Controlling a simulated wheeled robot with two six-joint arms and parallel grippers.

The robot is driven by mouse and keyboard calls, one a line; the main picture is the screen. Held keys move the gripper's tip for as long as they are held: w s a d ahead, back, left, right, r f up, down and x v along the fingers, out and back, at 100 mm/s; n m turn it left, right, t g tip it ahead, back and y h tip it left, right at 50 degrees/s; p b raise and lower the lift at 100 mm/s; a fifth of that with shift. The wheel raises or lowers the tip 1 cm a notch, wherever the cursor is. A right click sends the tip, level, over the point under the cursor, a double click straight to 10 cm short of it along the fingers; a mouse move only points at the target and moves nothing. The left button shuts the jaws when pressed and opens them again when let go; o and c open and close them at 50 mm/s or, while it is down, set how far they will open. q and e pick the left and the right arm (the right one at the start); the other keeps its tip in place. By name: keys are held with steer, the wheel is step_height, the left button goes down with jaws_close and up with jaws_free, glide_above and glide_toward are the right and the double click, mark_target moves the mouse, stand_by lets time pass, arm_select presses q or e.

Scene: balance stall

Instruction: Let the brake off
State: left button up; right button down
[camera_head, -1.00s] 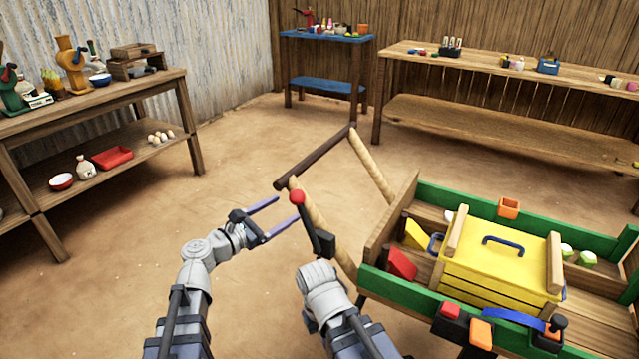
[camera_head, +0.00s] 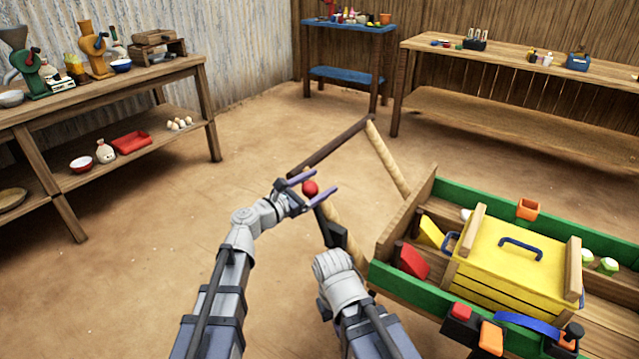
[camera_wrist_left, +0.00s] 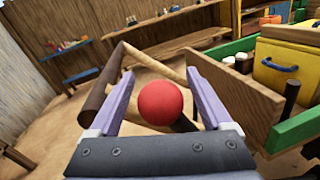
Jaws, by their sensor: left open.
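The brake lever ends in a red ball knob (camera_head: 310,188), with a dark shaft (camera_head: 324,222) running down beside the cart's wooden handle. My left gripper (camera_head: 316,187) is open, with its two purple fingers on either side of the knob. In the left wrist view the red knob (camera_wrist_left: 160,102) sits between the fingers, and I cannot tell whether either finger touches it. The green-sided cart (camera_head: 409,288) stands at the right. My right arm comes in at the bottom middle, and its gripper's jaws cannot be made out.
The cart carries a yellow box (camera_head: 500,262) with a blue handle. A wooden table (camera_head: 130,98) with bowls and grinders stands at the left. A blue table (camera_head: 350,28) and a long wooden bench (camera_head: 540,66) stand at the back. The dirt floor between is clear.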

arm_select(q)
steer(key=shift+w+d, duration=0.15)
jaws_close()
stand_by(0.7)
stand_by(0.3)
